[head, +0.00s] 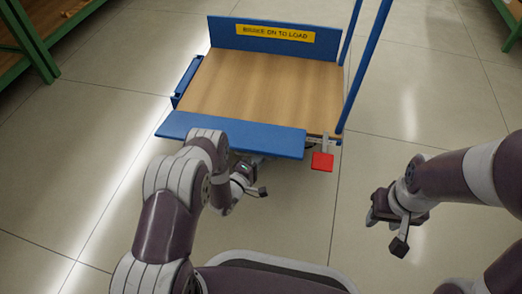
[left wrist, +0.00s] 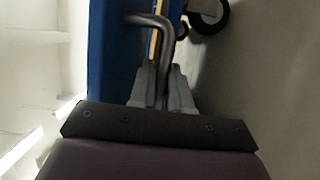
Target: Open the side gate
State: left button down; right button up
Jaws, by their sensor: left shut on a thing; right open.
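A cart with a wooden deck (head: 260,88) stands in front of me. A blue panel (head: 235,136) runs along its near side; I cannot tell how far it is tilted. My left gripper (head: 247,168) is at the near side, just below this panel, its fingertips hidden in the head view. In the left wrist view, its fingers (left wrist: 160,88) are shut on a bent grey metal rod (left wrist: 158,30) beside the blue panel (left wrist: 105,55). My right gripper (head: 377,210) is open and empty, over the floor right of the cart.
A blue end board (head: 262,43) with a yellow sign (head: 275,33) stands at the back. Blue posts (head: 364,68) rise at the right. A red pedal-like plate (head: 322,161) sticks out at the near right corner. Green shelving (head: 40,50) stands at the far left. The floor around is clear.

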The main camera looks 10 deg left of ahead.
pick_arm(q)
jog(key=shift+r+g+p, duration=0.3)
jog(key=shift+r+p, duration=0.25)
jog(key=shift+r, duration=0.4)
jog(key=shift+p, duration=0.3)
jog(key=shift+f+g, duration=0.1)
jog(key=shift+g, duration=0.2)
jog(key=shift+f, duration=0.15)
pick_arm(e)
notch_tip(320, 180, up, 3)
jog(key=shift+r, duration=0.1)
